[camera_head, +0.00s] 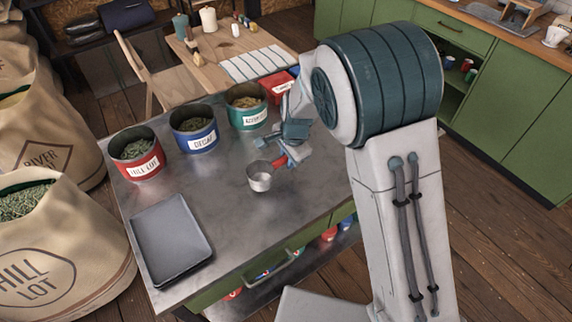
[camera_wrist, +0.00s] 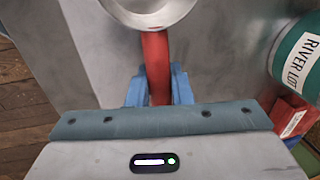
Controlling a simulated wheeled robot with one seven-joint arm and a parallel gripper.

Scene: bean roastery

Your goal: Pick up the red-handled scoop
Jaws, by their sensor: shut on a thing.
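The red-handled scoop (camera_head: 260,177) has a silver metal bowl and a red handle, and is over the metal-topped table in the head view. In the wrist view its red handle (camera_wrist: 156,62) runs between the blue fingers of my gripper (camera_wrist: 159,92), with part of the bowl at the top edge. My gripper (camera_head: 287,160) is shut on the handle. I cannot tell whether the bowl touches the tabletop or is just above it.
The metal table (camera_head: 225,215) holds a red tin (camera_head: 140,172), a blue tin (camera_head: 199,142), a green tin (camera_head: 248,121), a red container (camera_head: 277,83) and a dark tray (camera_head: 170,240). Large sacks (camera_head: 60,240) stand at left. The table's middle is clear.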

